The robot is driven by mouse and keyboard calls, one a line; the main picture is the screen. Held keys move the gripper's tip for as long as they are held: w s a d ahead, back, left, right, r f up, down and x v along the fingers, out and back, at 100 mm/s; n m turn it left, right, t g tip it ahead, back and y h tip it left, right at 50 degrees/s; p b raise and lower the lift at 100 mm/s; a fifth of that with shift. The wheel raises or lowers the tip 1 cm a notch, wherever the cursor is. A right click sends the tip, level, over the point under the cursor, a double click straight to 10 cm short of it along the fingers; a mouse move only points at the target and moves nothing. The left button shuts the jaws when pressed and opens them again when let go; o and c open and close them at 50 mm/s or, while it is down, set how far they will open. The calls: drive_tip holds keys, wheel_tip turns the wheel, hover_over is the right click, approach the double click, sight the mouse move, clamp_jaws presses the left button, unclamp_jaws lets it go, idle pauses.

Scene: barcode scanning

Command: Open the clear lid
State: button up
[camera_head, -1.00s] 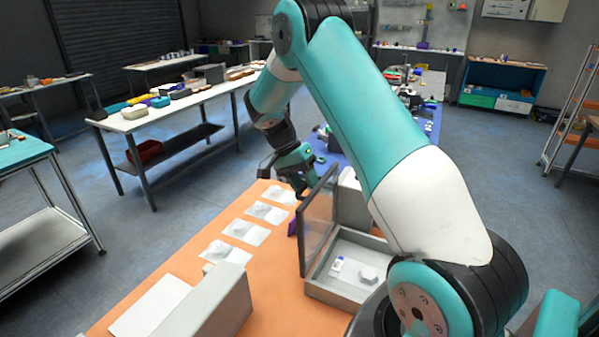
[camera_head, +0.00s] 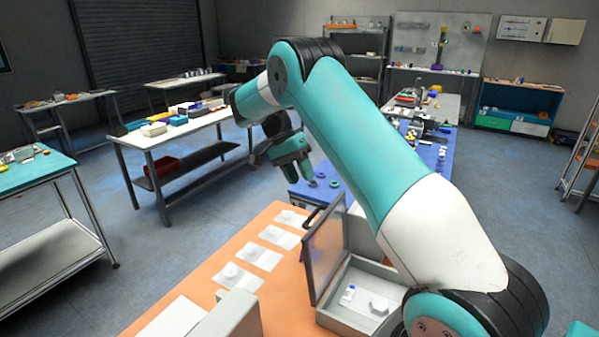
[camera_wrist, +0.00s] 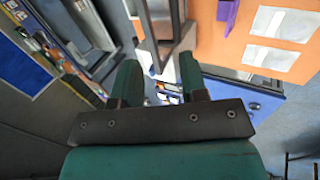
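A grey box (camera_head: 333,321) stands on the orange table with its clear lid (camera_head: 324,252) tilted up, nearly upright, on the box's left side. A dark handle (camera_head: 311,217) sits near the lid's upper edge. A small white-and-blue item (camera_head: 348,293) and a white angular piece (camera_head: 379,307) lie inside the box. My gripper (camera_head: 304,178) is above and beyond the lid, apart from the handle in the head view. In the wrist view my gripper (camera_wrist: 160,75) has its two fingers spread with nothing held. A grey frame, apparently the lid's, shows beyond the fingertips.
Several white packets (camera_head: 258,256) lie in a row on the orange table (camera_head: 196,275), left of the lid. A grey block (camera_head: 235,318) stands at the near side. A blue table (camera_head: 330,190) with small parts is beyond.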

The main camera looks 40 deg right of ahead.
drive_tip(key=shift+a, duration=0.1)
drive_tip(key=t+h+b, duration=0.3)
drive_tip(key=t+b, duration=0.1)
drive_tip(key=b, duration=0.4)
approach(314, 212)
drive_tip(key=shift+n+g, duration=0.3)
drive_tip(key=x, duration=0.2)
drive_tip(key=b+x, duration=0.1)
drive_tip(key=x, duration=0.5)
drive_tip(key=shift+w+f, duration=0.25)
drive_tip(key=shift+f, duration=0.1)
clamp_jaws()
drive_tip(key=shift+r, duration=0.1)
